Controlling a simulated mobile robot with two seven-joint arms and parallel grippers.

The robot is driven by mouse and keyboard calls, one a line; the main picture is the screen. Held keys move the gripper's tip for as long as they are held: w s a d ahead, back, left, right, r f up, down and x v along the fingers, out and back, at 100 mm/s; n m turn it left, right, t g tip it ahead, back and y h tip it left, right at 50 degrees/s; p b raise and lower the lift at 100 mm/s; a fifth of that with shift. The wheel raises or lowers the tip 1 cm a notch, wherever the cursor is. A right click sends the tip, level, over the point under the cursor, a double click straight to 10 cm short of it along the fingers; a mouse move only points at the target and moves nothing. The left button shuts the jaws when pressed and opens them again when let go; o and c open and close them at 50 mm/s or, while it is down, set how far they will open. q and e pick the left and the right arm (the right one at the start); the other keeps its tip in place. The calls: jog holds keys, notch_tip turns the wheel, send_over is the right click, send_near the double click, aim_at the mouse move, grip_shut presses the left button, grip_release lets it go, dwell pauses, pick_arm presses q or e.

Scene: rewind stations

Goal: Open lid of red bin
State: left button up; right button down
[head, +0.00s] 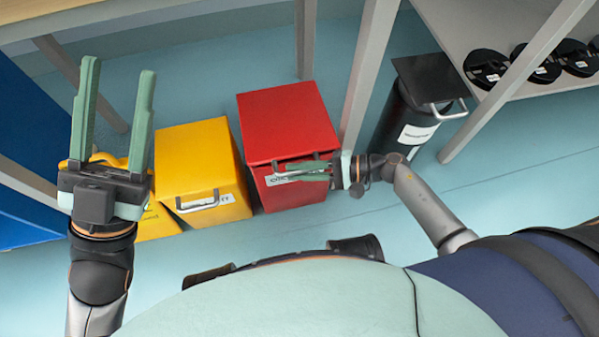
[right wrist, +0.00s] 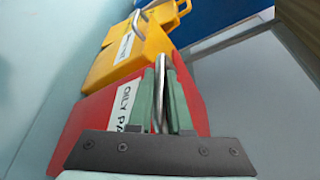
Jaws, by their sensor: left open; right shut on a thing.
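The red bin (head: 290,120) stands on the floor under the table, its red lid down. A metal handle (right wrist: 160,85) runs along its front, and a white label reading "OILY" and more shows in the right wrist view (right wrist: 125,105). My right gripper (head: 300,170) reaches in from the right at the bin's front. Its green fingers are shut on the handle, which shows between them in the right wrist view. My left gripper (head: 115,105) is open and empty, raised at the left, with its fingers pointing up in the picture.
A yellow bin (head: 200,160) stands just left of the red bin, and another yellow container lies further left. A black bin (head: 410,105) with a metal handle stands to the right. Table legs (head: 368,75) rise behind. Several black discs (head: 485,67) sit on a shelf at the right.

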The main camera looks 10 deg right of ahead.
pick_arm(q)
notch_tip(320, 180, up, 7)
jog(key=p, duration=0.6)
jog(key=shift+s+a+t, duration=0.2)
jog(key=shift+a+t, duration=0.1)
jog(key=shift+a, duration=0.1)
pick_arm(e)
jog(key=w+r+m+g, duration=0.2)
jog(key=w+r, duration=0.3)
jog(key=r, duration=0.9)
jog(key=shift+w+m+h, duration=0.15)
jog(key=shift+m+h, duration=0.15)
jog(key=shift+m, duration=0.3)
jog(key=c, duration=0.8)
grip_release()
jog(key=shift+c, duration=0.2)
pick_arm(q)
jog(key=shift+a+r+p, duration=0.1)
jog(key=shift+r+p, duration=0.55)
jog(key=shift+r, duration=0.2)
pick_arm(e)
jog(key=v, duration=1.2)
jog(key=shift+d, duration=0.25)
